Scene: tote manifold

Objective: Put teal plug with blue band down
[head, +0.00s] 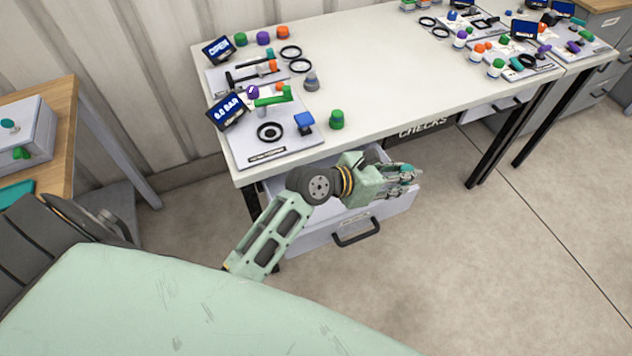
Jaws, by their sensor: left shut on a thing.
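My left gripper (405,178) is in front of the long white table (395,70), over the open drawer below the tabletop. It is shut on a small teal thing, the teal plug (407,169), which shows at the fingertips. The blue band on it is too small to make out. The plug is held in the air, and whether it is above the drawer's inside or just past its edge I cannot tell. My right gripper is not in view.
The open drawer (400,203) has a black handle. Fixture boards with screens, rings and coloured caps stand on the table's left end. A green cap (336,120) sits near the front edge. The tabletop's middle is clear. A wooden bench (62,130) stands left.

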